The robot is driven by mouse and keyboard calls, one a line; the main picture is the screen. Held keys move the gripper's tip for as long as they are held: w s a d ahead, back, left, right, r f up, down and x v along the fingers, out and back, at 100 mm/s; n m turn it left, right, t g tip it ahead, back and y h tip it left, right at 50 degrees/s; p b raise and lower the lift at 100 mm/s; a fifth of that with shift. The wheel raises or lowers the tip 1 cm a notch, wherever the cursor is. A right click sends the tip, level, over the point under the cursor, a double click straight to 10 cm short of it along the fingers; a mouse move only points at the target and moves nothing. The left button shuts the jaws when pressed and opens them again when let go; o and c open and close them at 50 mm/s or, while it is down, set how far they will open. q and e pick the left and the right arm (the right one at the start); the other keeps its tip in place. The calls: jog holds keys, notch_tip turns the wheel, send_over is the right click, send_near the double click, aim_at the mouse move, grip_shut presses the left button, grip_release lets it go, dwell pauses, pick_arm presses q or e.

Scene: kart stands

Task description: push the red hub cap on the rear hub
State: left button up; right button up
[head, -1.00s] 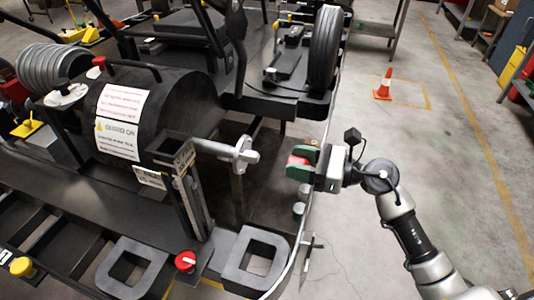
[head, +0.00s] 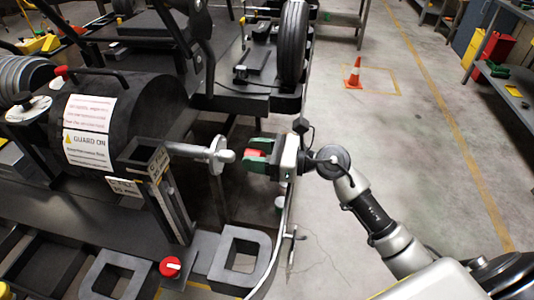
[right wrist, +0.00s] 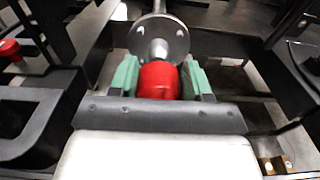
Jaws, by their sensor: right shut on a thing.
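The red hub cap (right wrist: 158,82) sits between the green fingers of my right gripper (right wrist: 160,80) in the right wrist view. In the head view the right gripper (head: 258,154) is shut on the red cap (head: 256,154), which faces left. The rear hub (head: 222,155) is a grey metal flange with a short stub on the end of an axle. It also shows in the right wrist view (right wrist: 160,38), straight ahead of the cap. In the head view a small gap shows between stub and gripper. My left gripper is not in view.
A dark drum (head: 125,110) with a guard sign stands left of the axle. A black post (head: 165,195) stands below the axle. A red knob (head: 170,266) is at the front. A wheel (head: 292,45) is at the back. Floor at right is clear around the cone (head: 353,73).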

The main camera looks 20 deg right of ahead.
aim_at(265, 156)
jog(key=shift+x, duration=0.95)
dwell(1.1)
jog(key=shift+x, duration=1.8)
jog(key=o, duration=1.1)
jog(key=shift+a+r, duration=0.1)
jog(key=shift+r, duration=0.05)
jog(key=shift+c, duration=0.2)
jog(key=b+v, duration=0.2)
jog(key=v, duration=0.8)
jog(key=shift+s+d, duration=0.25)
jog(key=shift+d, duration=0.15)
